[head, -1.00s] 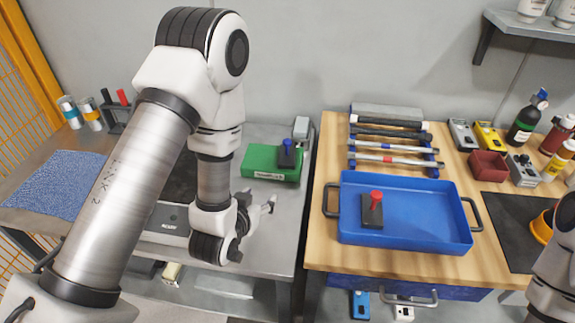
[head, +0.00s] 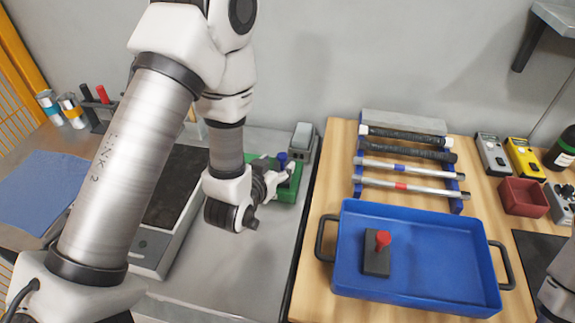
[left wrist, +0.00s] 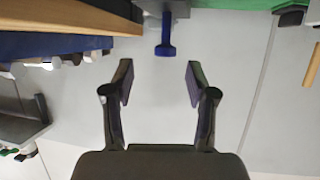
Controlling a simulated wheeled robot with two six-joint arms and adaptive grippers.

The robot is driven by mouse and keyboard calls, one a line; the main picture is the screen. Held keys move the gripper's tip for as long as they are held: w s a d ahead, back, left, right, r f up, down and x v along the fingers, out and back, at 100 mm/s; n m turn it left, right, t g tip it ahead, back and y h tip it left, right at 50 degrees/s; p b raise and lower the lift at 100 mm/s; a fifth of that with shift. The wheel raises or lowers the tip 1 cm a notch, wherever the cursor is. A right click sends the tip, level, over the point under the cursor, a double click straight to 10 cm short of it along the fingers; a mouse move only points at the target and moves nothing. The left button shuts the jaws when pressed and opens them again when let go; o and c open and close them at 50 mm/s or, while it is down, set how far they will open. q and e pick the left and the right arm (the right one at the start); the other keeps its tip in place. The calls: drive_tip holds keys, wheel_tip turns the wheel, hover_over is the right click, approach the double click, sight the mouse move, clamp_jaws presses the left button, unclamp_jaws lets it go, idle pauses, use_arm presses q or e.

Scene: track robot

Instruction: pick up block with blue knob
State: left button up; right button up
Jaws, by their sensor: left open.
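The blue knob (head: 282,158) shows in the head view above a green box (head: 290,190) on the grey table, and my left gripper (head: 288,172) is beside it, covering part of the box and most of the block. In the left wrist view the blue knob (left wrist: 165,47) stands out from a grey block (left wrist: 165,8) at the top edge. The left gripper (left wrist: 160,82) is open and empty there, with the knob centred just beyond its fingertips and not touching. Part of my right arm shows at the head view's right edge; its gripper is out of view.
A blue tray (head: 440,250) on the wooden table holds a dark block with a red knob (head: 382,240). A grey device (head: 303,143) stands behind the green box. Metal bars lie on a rack (head: 410,170). A scale (head: 165,220) is left of my left gripper.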

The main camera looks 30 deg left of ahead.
sight(280, 158)
use_arm(q)
drive_tip(key=b, duration=0.3)
drive_tip(key=shift+w+f, duration=0.1)
drive_tip(key=shift+f, duration=0.25)
drive_tip(key=shift+w, duration=0.3)
drive_tip(key=x, duration=0.4)
drive_tip(key=shift+w+a+p, duration=0.3)
drive_tip(key=shift+w+a, duration=0.1)
drive_tip(key=shift+a, duration=0.05)
drive_tip(key=shift+w+f, duration=0.15)
drive_tip(key=shift+w, duration=0.15)
clamp_jaws()
use_arm(e)
drive_tip(key=f, duration=0.3)
drive_tip(key=shift+s+f, duration=0.3)
drive_tip(key=shift+f, duration=0.05)
